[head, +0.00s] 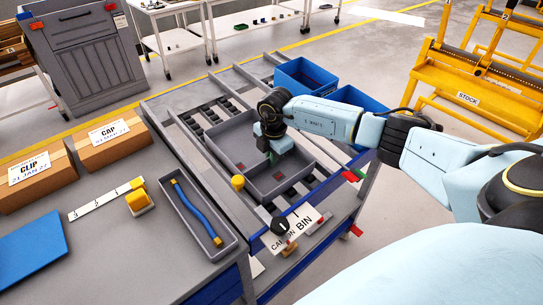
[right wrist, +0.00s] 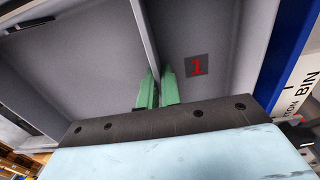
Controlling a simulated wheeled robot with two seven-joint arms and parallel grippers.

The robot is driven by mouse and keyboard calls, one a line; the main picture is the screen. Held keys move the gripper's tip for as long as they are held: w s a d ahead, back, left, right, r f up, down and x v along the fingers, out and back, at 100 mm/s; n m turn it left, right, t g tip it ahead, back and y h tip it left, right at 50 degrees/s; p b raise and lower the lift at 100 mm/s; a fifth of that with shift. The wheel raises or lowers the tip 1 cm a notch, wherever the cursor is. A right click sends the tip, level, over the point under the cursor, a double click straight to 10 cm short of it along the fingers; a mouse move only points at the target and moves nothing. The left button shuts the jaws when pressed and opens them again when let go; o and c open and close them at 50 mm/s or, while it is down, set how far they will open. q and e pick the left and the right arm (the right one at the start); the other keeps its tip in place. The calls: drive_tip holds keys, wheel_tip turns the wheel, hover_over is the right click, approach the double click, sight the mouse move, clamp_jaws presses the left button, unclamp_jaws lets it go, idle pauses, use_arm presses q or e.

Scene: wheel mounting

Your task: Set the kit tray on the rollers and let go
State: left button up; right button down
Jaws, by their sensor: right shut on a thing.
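The grey kit tray (head: 232,146) is over the roller track on the bench, with rollers (head: 214,110) showing beyond and beside it. It looks level; whether it touches the rollers is hard to tell. My right gripper (head: 272,157) reaches down into the tray from above. In the right wrist view its green fingers (right wrist: 158,88) are shut on the tray's thin divider wall (right wrist: 146,38). A red number 1 label (right wrist: 196,66) lies on the tray floor beside them. My left gripper is not in view.
Blue bins (head: 305,75) stand behind the track. A narrow grey tray with a blue strip (head: 195,208), a yellow block (head: 140,202) and boxes (head: 110,140) lie to the left.

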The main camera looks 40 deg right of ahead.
drive_tip(key=shift+f, duration=0.3)
drive_tip(key=c, duration=1.5)
unclamp_jaws()
drive_tip(key=shift+r+p, duration=2.2)
drive_tip(key=shift+r, duration=0.35)
drive_tip(key=r, duration=0.9)
drive_tip(key=s+r, duration=0.1)
drive_tip(key=r, duration=0.3)
drive_tip(key=shift+r, duration=0.15)
